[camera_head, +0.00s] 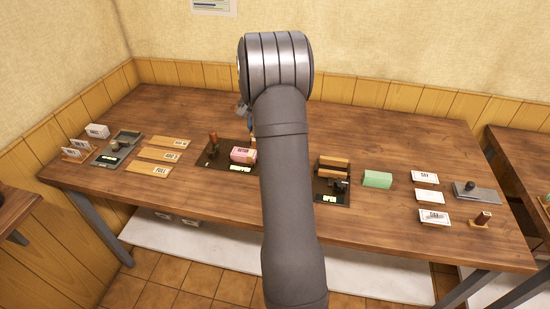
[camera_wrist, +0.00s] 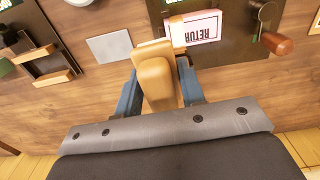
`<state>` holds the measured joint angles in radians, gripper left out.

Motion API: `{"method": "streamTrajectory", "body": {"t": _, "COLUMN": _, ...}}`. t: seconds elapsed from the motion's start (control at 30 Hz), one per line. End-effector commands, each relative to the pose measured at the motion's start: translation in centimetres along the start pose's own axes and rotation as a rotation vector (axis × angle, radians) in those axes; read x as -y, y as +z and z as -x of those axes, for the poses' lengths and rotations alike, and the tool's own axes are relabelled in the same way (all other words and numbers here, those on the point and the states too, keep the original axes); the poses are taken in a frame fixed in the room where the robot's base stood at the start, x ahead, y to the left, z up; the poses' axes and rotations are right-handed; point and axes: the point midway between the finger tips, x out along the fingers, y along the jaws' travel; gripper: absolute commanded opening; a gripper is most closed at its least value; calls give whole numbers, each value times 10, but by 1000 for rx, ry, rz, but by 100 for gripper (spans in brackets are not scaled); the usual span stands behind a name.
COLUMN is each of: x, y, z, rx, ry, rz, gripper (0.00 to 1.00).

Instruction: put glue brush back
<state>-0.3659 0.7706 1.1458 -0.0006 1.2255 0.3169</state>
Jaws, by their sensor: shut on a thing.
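In the wrist view my gripper (camera_wrist: 159,88) has its two blue fingers shut on a tan, wood-coloured piece, which I take to be the glue brush (camera_wrist: 157,82). Its broad end points away from me, beside the pink block marked "RETUR" (camera_wrist: 196,28), and overlaps that block's edge in the picture. I cannot tell whether they touch. The brush's bristles cannot be made out. In the head view my arm covers most of the gripper and the table behind it. No holder for the brush can be made out.
A dark press plate (camera_head: 215,160) with an upright brown handle (camera_head: 213,142) stands left of my arm. A grey square (camera_wrist: 109,47) lies flat near the brush.

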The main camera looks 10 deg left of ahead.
Motion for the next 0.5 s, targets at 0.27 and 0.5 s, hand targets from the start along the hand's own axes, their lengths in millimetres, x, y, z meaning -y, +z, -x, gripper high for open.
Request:
{"method": "streamTrajectory", "body": {"t": 0.27, "x": -132, "y": 16, "z": 0, "rx": -1, "ry": 0, "rz": -38, "gripper": 15}}
{"method": "streamTrajectory", "body": {"t": 0.5, "x": -198, "y": 39, "z": -2, "rx": 0, "ry": 1, "rz": -48, "gripper": 15}}
